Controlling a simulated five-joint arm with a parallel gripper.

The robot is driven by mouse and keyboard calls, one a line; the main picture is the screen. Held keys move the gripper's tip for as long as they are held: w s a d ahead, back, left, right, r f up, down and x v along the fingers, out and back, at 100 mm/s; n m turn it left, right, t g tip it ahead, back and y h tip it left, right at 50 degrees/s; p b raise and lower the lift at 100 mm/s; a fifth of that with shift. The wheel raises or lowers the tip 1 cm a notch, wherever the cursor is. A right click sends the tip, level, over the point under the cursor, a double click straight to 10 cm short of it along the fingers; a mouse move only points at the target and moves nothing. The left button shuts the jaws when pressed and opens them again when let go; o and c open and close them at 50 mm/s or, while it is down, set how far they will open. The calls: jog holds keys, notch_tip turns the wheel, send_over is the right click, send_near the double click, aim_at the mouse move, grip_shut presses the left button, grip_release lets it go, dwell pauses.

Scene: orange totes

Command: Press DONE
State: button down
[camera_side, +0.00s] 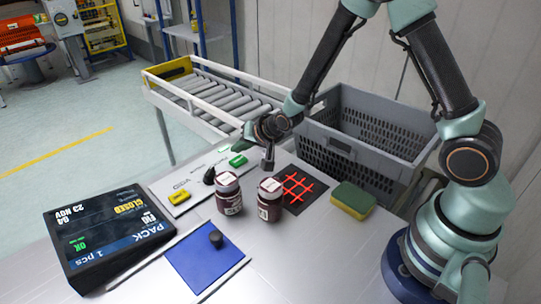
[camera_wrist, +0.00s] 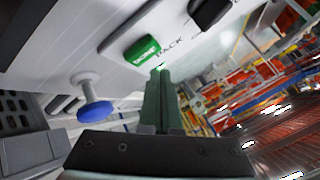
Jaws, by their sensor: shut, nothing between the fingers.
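A pale button panel (camera_side: 188,180) lies on the table in the side view, with a green button (camera_side: 237,160) at its far end, a black control (camera_side: 209,176) and a yellow button (camera_side: 179,196). In the wrist view the green button (camera_wrist: 142,50) bears white lettering too small to read surely, with "PACK" printed beside it. My gripper (camera_side: 240,146) is shut and empty, its fingertips close by the green button. In the wrist view my gripper (camera_wrist: 161,72) has its tips just beside the button's edge. I cannot tell whether they touch it.
Two dark red jars (camera_side: 228,194) (camera_side: 269,201) stand close by the panel. A display (camera_side: 108,232) reads "PACK 1 pcs". A blue pad (camera_side: 205,262), yellow-green sponge (camera_side: 352,200), dark mat with red grid (camera_side: 297,188), grey crate (camera_side: 365,140) and roller conveyor (camera_side: 215,95) lie around.

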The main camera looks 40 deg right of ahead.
jog(key=shift+r, duration=2.1)
notch_tip(320, 180, up, 5)
jog(key=n, duration=0.1)
send_over(241, 162)
jog(key=s, duration=0.2)
jog(key=s+d+r+n+g, duration=0.1)
jog(key=s+r, duration=0.4)
jog(key=s, duration=0.5)
jog(key=s+d+r+n+g, duration=0.2)
jog(key=s+r+n, duration=0.3)
jog(key=s, duration=0.4)
jog(key=shift+s+d+r+n+g+h, duration=0.3)
jog(key=shift+s+d+r+n+h, duration=0.1)
jog(key=shift+d+r, duration=0.35)
